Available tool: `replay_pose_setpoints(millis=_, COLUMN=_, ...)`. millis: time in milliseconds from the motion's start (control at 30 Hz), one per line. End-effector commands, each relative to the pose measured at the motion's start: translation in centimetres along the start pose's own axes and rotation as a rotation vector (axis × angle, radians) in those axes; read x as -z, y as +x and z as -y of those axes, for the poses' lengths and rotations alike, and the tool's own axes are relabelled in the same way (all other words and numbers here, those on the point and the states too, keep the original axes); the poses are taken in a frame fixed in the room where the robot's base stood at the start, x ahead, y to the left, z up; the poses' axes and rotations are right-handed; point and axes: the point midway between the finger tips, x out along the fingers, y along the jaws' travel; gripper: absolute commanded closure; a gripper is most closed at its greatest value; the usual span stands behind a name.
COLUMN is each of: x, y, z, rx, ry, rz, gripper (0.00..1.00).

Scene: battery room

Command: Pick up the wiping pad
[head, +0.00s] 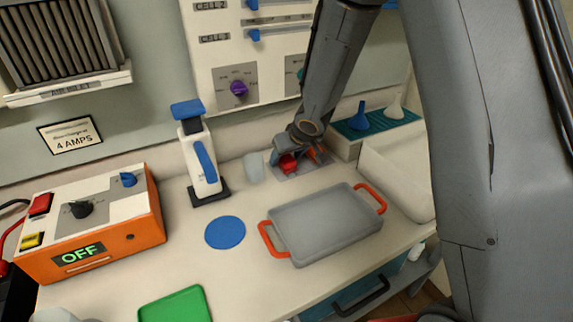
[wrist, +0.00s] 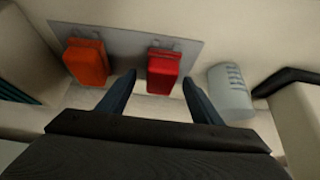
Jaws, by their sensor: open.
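No label marks the wiping pad. A red block (wrist: 163,72) and an orange block (wrist: 86,62) sit side by side on a grey plate in the wrist view, and I cannot tell for sure whether either is the pad. My gripper (wrist: 159,80) is open, its two dark fingers apart, with the red block lined up between their tips. I cannot tell if they touch it. In the head view my gripper (head: 299,152) is low over the plate at the back of the counter, partly hiding the red block (head: 287,163) and the orange block (head: 318,155).
A clear graduated beaker (wrist: 231,92) stands close beside the red block. A grey tray (head: 325,225) with orange handles lies in front. A blue disc (head: 225,232), a green square (head: 176,306), a white-blue device (head: 199,160) and an orange charger box (head: 95,235) are leftward.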

Motion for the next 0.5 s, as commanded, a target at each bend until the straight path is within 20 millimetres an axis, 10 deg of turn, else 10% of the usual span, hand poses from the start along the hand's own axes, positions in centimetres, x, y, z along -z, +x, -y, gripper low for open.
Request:
replay_pose_setpoints(millis=333, x=0.03, y=0.71, z=0.05, rx=0.0, ry=0.0, rz=0.0, gripper=0.42)
replay_pose_setpoints(millis=500, x=0.02, y=0.7, z=0.04, rx=0.0, ry=0.0, rz=0.0, gripper=0.71)
